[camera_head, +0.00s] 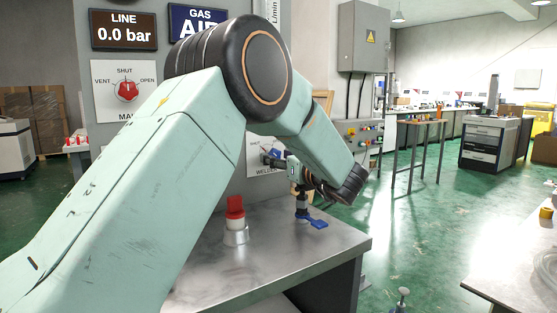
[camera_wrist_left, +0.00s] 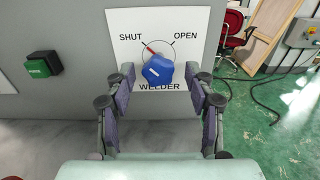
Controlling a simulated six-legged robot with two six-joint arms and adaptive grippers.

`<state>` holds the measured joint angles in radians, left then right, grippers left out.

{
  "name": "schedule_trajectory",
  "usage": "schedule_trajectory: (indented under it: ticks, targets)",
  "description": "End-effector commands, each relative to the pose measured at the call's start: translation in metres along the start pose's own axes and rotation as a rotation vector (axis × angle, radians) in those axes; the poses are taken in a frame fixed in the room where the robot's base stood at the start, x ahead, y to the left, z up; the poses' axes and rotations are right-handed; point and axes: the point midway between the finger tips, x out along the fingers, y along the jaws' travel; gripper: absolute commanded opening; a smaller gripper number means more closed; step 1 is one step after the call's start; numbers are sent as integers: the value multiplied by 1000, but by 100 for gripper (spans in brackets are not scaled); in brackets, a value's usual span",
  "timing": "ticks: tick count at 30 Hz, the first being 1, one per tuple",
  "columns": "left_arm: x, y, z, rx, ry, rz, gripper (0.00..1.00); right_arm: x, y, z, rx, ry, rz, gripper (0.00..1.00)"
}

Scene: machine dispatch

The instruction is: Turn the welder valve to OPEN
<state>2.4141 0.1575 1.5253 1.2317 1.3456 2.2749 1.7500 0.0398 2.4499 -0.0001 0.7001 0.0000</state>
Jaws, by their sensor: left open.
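The welder valve is a blue knob (camera_wrist_left: 158,70) on a white plate (camera_wrist_left: 200,22) marked SHUT, OPEN and WELDER. Its red pointer (camera_wrist_left: 149,48) points up-left, toward SHUT. My left gripper (camera_wrist_left: 160,76) is open, with one finger on each side of the knob in the left wrist view. Whether the fingers touch the knob cannot be told. In the head view my left arm covers much of the panel, and only part of the welder plate (camera_head: 256,164) shows. My right gripper is not in view.
A green button (camera_wrist_left: 41,64) is left of the plate. The head view shows another dial with a red knob (camera_head: 126,91), a gauge reading LINE 0.0 bar (camera_head: 124,30), and a red-topped fitting (camera_head: 235,208) on the metal bench (camera_head: 270,250) below my arm.

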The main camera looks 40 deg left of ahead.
Motion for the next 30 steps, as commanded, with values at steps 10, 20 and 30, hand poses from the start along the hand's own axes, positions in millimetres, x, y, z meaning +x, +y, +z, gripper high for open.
schedule_trajectory:
  ticks: [10,20,30]
  targets:
    - [6,0,0,0,0,1,52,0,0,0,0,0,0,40]
    - [6,0,0,0,0,1,24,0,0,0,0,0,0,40]
    - [6,1,-1,1,2,2,0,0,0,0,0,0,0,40]
